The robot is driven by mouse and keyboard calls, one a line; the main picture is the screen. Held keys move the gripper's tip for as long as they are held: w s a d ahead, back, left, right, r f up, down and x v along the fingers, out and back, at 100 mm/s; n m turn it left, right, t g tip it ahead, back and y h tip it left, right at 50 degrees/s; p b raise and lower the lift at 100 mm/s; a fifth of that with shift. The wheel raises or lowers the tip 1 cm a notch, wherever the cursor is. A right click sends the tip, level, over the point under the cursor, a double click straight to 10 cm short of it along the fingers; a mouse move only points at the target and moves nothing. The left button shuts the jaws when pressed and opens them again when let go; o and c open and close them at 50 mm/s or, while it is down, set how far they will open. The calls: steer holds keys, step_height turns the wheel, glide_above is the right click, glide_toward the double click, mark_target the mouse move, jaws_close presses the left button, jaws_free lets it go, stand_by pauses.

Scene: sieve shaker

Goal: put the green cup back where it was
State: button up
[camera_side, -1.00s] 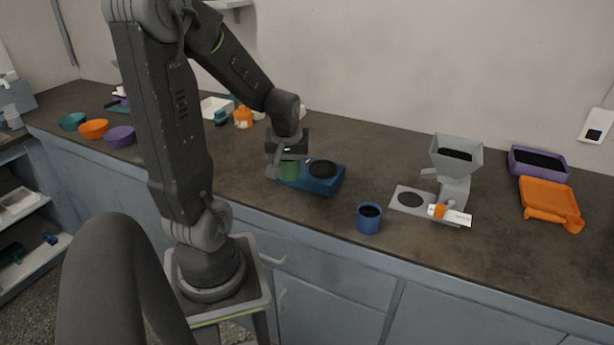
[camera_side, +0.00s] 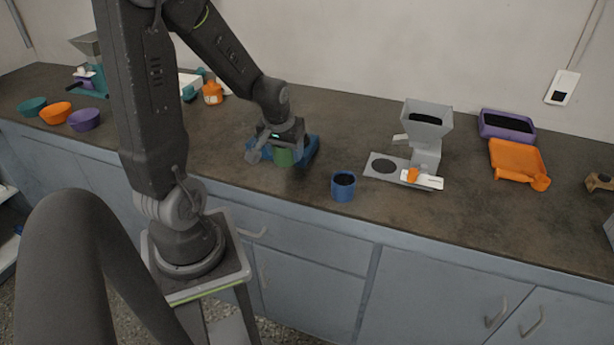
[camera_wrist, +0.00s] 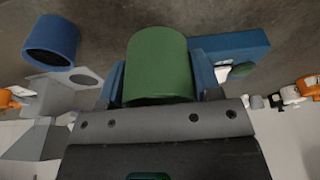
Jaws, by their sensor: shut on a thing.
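The green cup (camera_side: 283,157) is between the jaws of my gripper (camera_side: 280,140) in the side view. In the wrist view the cup (camera_wrist: 158,65) fills the middle, with blue fingers on both sides of it. My gripper is shut on it. A blue sieve-shaker base (camera_side: 308,150) stands behind the cup and is partly hidden by my gripper. It also shows to the right of the cup in the wrist view (camera_wrist: 235,45). The cup appears just in front of the base; I cannot tell whether it touches the counter.
A blue cup (camera_side: 343,187) stands to the right, near the front edge. Beyond it is a grey hopper device (camera_side: 426,130) with a flat plate. A purple tray (camera_side: 507,126) and an orange tray (camera_side: 517,160) lie far right. Several bowls sit far left.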

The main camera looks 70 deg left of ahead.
glide_above(309, 183)
steer(key=f, duration=0.2)
steer(key=s+f, duration=0.1)
steer(key=shift+d, duration=0.3)
steer(key=shift+s+d+x, duration=0.1)
steer(key=shift+d+x, duration=0.05)
steer(key=shift+x, duration=0.55)
steer(key=shift+s+d+x, duration=0.1)
steer(key=shift+x, duration=0.55)
steer(key=shift+s+d+x, duration=0.1)
steer(key=shift+d+x, duration=0.05)
steer(key=shift+x, duration=0.55)
steer(key=shift+f, duration=0.25)
steer(key=o, duration=1)
steer(key=shift+o, duration=0.2)
steer(key=v, duration=1.2)
steer(key=s+d+r+m+t+h, duration=0.1)
steer(key=s+d+r+m, duration=0.3)
steer(key=d, duration=0.4)
steer(key=s+d+r+m+t+h, duration=0.1)
steer(key=s+d+r+m+t, duration=0.1)
steer(key=d+r+m, duration=0.3)
steer(key=s+d+r, duration=0.1)
steer(key=d+r, duration=0.1)
steer(key=d, duration=0.1)
steer(key=shift+s+r, duration=0.2)
steer(key=shift+s, duration=0.2)
